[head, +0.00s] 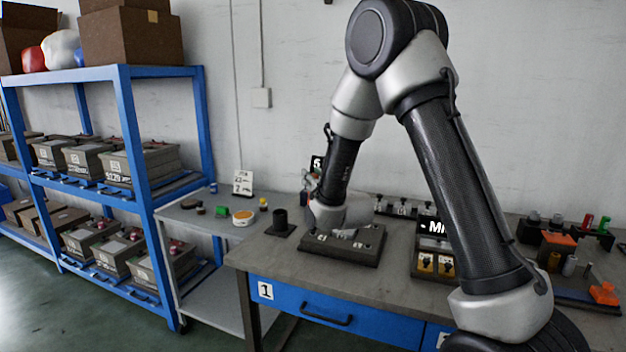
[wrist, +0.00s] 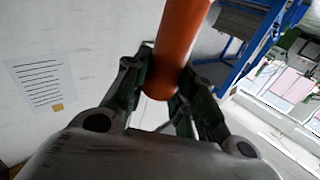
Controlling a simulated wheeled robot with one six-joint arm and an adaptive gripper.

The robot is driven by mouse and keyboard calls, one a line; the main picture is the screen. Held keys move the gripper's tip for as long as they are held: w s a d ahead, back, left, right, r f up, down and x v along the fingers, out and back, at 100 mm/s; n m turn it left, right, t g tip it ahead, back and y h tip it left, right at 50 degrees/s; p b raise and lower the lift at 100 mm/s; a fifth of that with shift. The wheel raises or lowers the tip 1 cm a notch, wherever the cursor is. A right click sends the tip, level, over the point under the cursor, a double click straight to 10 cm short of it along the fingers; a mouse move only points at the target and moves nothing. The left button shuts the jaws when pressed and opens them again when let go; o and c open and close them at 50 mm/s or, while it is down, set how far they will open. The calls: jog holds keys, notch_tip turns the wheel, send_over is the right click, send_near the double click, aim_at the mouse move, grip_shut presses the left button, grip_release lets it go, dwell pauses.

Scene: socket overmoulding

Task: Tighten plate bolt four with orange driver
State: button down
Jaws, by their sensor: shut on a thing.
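My gripper (wrist: 168,88) is shut on the orange driver (wrist: 182,38), whose thick round handle lies between the two fingers in the wrist view. The driver's tip is out of that view. In the head view my wrist hangs over a dark plate (head: 368,252) lying on the workbench. My arm hides part of the plate. The gripper, the driver and bolt four cannot be made out clearly there, so I cannot tell whether the driver touches a bolt.
A dark cylindrical holder (head: 281,222) stands left of the plate. A labelled dark box (head: 428,262) and a rack of small parts (head: 405,207) are to the right. Orange blocks (head: 604,293) lie at the bench's right end. A blue shelf (head: 135,125) with bins stands at the left.

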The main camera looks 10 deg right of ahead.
jog(key=shift+f, duration=1.3)
dwell(1.9)
jog(key=shift+r, duration=2.6)
